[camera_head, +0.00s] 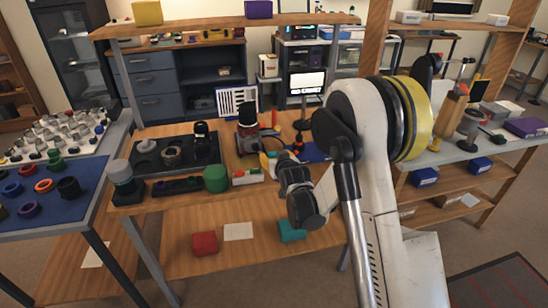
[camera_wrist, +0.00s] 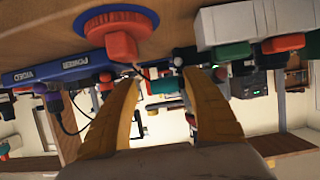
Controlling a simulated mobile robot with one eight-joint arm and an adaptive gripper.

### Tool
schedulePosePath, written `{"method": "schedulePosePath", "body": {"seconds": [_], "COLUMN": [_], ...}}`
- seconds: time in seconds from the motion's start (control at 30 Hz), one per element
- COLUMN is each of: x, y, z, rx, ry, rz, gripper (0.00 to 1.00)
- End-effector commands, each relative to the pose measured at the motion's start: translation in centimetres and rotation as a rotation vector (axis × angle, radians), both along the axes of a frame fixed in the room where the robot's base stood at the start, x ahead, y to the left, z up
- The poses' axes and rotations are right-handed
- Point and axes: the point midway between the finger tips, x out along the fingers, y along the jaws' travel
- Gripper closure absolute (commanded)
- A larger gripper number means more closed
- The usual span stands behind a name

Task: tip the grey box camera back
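A white block with red and green knobs (camera_head: 247,177) and a green cylinder (camera_head: 215,178) stand near the bench's front edge. A dark tray (camera_head: 165,175) of parts lies left. My arm hides the bench's right side. A shelf (camera_head: 200,28) runs above the bench.

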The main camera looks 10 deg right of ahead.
Motion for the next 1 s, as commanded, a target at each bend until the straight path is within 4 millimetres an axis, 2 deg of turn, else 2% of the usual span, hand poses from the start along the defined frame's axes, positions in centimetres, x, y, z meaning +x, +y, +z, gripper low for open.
{"method": "schedulePosePath", "body": {"seconds": [0.23,0.37,0.8,1.0], "x": [-0.1,-1.1,-9.5,-11.0], "y": [0.2,0.2,0.0,-0.1], "z": [0.0,0.4,3.8,4.4], "rx": [0.001,0.001,0.001,0.001], "ry": [0.002,0.002,0.001,0.001], "rz": [0.002,0.003,0.0,-0.001], "gripper": [0.44,0.44,0.44,0.44]}}
